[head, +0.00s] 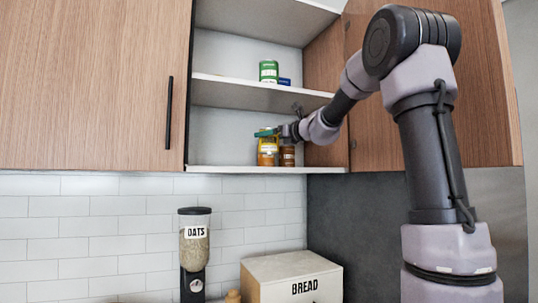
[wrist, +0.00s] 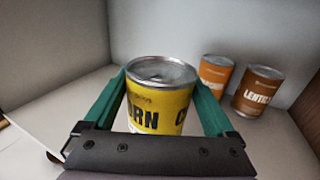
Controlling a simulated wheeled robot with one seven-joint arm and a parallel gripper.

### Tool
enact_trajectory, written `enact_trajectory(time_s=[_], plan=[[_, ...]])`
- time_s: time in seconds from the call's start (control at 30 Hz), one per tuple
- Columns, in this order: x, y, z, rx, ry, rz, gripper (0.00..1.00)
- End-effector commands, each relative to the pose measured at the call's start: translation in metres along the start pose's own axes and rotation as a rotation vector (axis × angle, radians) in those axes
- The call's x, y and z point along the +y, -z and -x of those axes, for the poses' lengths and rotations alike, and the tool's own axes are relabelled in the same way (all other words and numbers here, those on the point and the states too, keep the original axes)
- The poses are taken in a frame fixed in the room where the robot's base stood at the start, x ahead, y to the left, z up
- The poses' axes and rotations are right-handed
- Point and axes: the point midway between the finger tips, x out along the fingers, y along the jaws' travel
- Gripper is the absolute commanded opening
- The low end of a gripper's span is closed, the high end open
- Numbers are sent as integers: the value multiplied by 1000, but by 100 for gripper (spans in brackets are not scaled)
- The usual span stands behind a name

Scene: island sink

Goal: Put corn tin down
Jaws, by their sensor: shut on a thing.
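The corn tin (wrist: 158,108) is a yellow can with a silver lid and dark "CORN" lettering, upright in the wrist view. My gripper (wrist: 160,80) has its green fingers on either side of the tin and is shut on it. In the head view the yellow tin (head: 267,152) is inside the open cabinet, at the front of the lower shelf (head: 230,169), with my gripper (head: 266,133) at its upper part. Its base is at about shelf height; whether it touches is hard to tell.
An orange tin (wrist: 214,75) and a lentils tin (wrist: 257,91) stand behind and right of the corn tin. A green tin (head: 268,72) and a blue item (head: 285,81) are on the shelf above (head: 225,80). Shelf room left of the corn tin is clear.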

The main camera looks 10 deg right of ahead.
Motion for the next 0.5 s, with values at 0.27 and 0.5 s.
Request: enact_trajectory(time_s=[0.27, 0.5], plan=[[0, 32, 0, 1, -1, -2, 7], [0, 48, 0, -3, 0, 0, 7]])
